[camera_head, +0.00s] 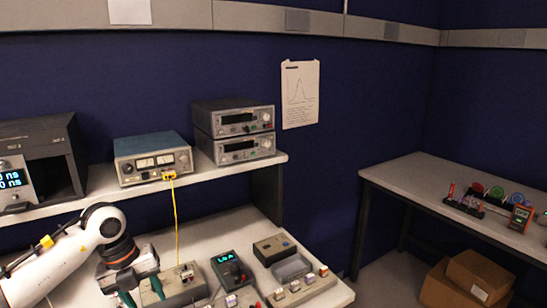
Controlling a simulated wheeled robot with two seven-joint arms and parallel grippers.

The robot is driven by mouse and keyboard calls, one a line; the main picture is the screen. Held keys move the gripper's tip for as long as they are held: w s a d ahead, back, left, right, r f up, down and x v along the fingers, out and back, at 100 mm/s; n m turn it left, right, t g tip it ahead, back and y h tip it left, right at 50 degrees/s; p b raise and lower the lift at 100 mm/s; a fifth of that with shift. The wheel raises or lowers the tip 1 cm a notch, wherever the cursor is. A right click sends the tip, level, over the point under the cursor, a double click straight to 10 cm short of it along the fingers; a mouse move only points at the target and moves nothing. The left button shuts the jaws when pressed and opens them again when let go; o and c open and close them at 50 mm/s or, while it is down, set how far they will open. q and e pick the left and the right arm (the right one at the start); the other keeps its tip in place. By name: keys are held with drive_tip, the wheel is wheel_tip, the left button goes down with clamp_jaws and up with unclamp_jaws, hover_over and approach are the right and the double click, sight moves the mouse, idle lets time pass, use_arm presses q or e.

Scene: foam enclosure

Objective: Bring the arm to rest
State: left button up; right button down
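My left arm (68,259) is white and comes in from the left, low over the bench. Its gripper (142,293) points down at the bench's front left. The two teal-tipped fingers stand apart, with no object clearly held between them. A grey box (180,288) with small terminals is just beside and behind the fingers; I cannot tell whether they touch it. A yellow lead (176,222) runs from this box up to a meter unit (153,158) on the shelf. My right arm and gripper are not in view.
A black handheld meter (231,270), a dark box (274,248) and a grey tray with small blocks (303,287) crowd the bench right of the gripper. Stacked instruments (234,131) stand on the shelf. A side table (425,173) at right holds an orange meter (521,217); cardboard boxes (466,280) sit below.

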use_arm(q)
drive_tip(key=s+d+r+m+t+h, duration=0.1)
drive_tip(key=s+d+m+h, duration=0.25)
drive_tip(key=d+h, duration=1.15)
drive_tip(key=s+d+r+n+t+h, duration=0.1)
drive_tip(key=d+r+n+t+h, duration=0.1)
drive_tip(key=d+r+n+t, duration=0.55)
drive_tip(key=w+a+f+n+t+y, duration=0.2)
drive_tip(key=a+n+t+y, duration=0.6)
drive_tip(key=n+t+y, duration=0.6)
drive_tip(key=s+a+f+n+g+y, duration=0.3)
drive_tip(key=a+f+n+g, duration=0.1)
drive_tip(key=f+n, duration=0.15)
drive_tip(key=s+a+f+n+g+y, duration=0.25)
drive_tip(key=f+n+g, duration=0.2)
drive_tip(key=f, duration=0.25)
drive_tip(key=s+a+f+n+g, duration=0.1)
drive_tip(key=s+f+g, duration=0.55)
drive_tip(key=s, duration=0.35)
drive_tip(key=s+a+f+g, duration=0.1)
drive_tip(key=s+f+g, duration=0.5)
drive_tip(key=s, duration=0.4)
wheel_tip(320, 180, down, 25)
drive_tip(key=s+a+f, duration=0.2)
drive_tip(key=s+f, duration=1.5)
drive_tip(key=shift+s+a+g, duration=0.25)
drive_tip(key=shift+a+g, duration=0.1)
drive_tip(key=shift+g, duration=0.1)
